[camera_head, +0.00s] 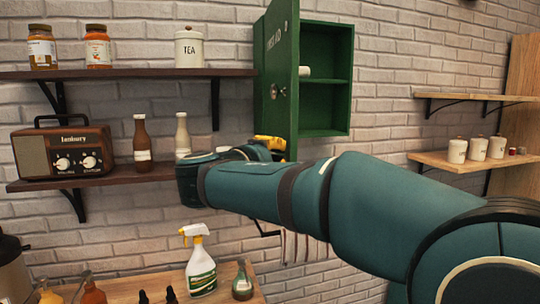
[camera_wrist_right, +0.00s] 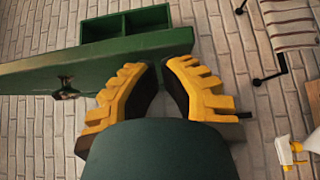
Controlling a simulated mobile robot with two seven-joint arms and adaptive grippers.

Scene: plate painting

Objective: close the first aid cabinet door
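The green first aid cabinet (camera_head: 326,110) hangs on the brick wall with its door (camera_head: 272,75) swung open to the left, showing lettering and a round knob. In the right wrist view the door (camera_wrist_right: 45,75) crosses just beyond my fingertips, with the cabinet (camera_wrist_right: 125,26) behind it. My right gripper (camera_head: 268,143) is at the door's lower end. In the right wrist view its yellow fingers (camera_wrist_right: 157,72) are apart, with a narrow gap and nothing seen held between them. Whether they touch the door is unclear. My left gripper is out of view.
Dark shelves on the left hold jars, a tea tin (camera_head: 189,48), a radio (camera_head: 62,150) and bottles (camera_head: 142,145). A spray bottle (camera_head: 201,268) stands on the wooden table below. Wooden shelves (camera_head: 440,160) with white canisters are at right. A small white item (camera_head: 305,71) sits inside the cabinet.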

